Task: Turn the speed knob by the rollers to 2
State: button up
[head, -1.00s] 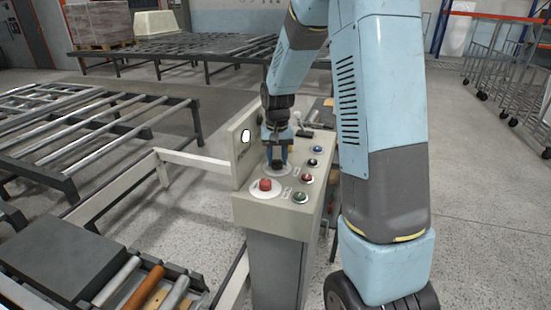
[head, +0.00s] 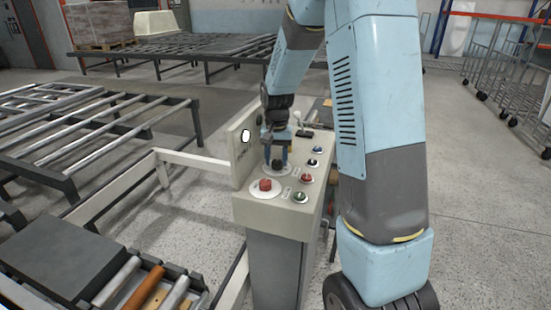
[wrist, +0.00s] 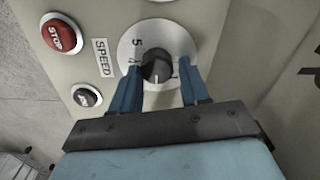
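The speed knob (wrist: 157,71) is black, on a round white dial (wrist: 128,47) with printed numbers; 5 and 4 are legible at its left. A pale mark shows on the knob's near side; the number it meets is unclear. The "SPEED" label (wrist: 103,57) is left of the dial. My gripper (wrist: 160,72) has its two blue fingers apart, one on each side of the knob. A gap shows at the right finger; contact at the left is unclear. In the head view my gripper (head: 275,160) is low over the control box (head: 270,217), with the knob (head: 277,166) partly hidden.
A red STOP button (wrist: 62,35) and a black button (wrist: 87,95) lie left of the dial. In the head view, a large red button (head: 265,185) is in front of my gripper, and a raised panel (head: 240,150) stands close at its left. Rollers (head: 150,290) lie lower left.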

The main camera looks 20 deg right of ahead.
aim_at(277, 160)
jog(key=shift+o, duration=1.4)
notch_tip(277, 160, up, 14)
jog(key=shift+f, duration=0.15)
jog(key=s+r+n+t, duration=0.2)
jog(key=s+r, duration=0.2)
jog(key=s, duration=1)
jog(key=s+r+n+t, duration=0.2)
jog(key=s+r+t, duration=0.1)
jog(key=s, duration=1.2)
jog(key=shift+a+r+n+t, duration=0.15)
jog(key=shift+r+n+t, duration=0.15)
jog(key=shift+r, duration=0.05)
